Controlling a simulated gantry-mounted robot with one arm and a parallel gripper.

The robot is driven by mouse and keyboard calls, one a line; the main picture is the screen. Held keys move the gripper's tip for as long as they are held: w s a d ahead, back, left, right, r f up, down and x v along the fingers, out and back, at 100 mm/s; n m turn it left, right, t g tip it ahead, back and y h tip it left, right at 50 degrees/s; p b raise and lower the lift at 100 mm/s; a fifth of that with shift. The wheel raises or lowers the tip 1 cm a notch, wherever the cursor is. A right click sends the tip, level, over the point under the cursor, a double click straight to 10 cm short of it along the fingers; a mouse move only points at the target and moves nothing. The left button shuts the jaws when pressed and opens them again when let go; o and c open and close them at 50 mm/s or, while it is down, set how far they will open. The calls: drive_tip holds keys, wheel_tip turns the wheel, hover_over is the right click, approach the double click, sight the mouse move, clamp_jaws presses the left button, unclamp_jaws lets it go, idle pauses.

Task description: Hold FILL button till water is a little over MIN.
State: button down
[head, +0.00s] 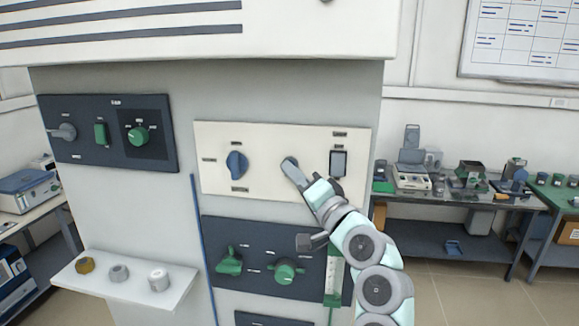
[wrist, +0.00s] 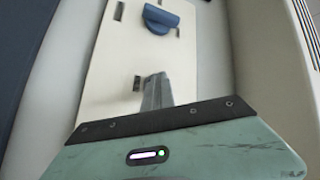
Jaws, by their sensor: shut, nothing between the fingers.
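My gripper (head: 289,163) is shut and empty, its fingertips at the cream panel (head: 215,135) between the blue knob and a dark rocker switch. In the wrist view, the shut fingers (wrist: 157,80) point at the same panel (wrist: 100,70), beside a small dark label. The tips cover whatever lies under them, so I cannot see the FILL button or tell whether it is pressed. A narrow upright gauge (head: 334,285) with green in it shows lower down, partly behind my arm. Its MIN mark and water level are too small or hidden to read.
The blue knob (head: 237,164) is left of my fingertips and the rocker switch (head: 338,164) is right. Below is a dark panel (head: 213,225) with green knobs. A small shelf (head: 135,300) with several knobs juts out at lower left. Benches with instruments stand behind.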

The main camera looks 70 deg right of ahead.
drive_tip(key=shift+a, duration=0.1)
idle(0.3)
drive_tip(key=shift+s+a, duration=0.25)
drive_tip(key=shift+a, duration=0.5)
drive_tip(key=shift+a, duration=0.1)
drive_tip(key=a, duration=0.2)
drive_tip(key=s+a, duration=0.1)
drive_tip(key=a, duration=0.1)
drive_tip(key=shift+a+p, duration=0.35)
drive_tip(key=shift+p, duration=0.05)
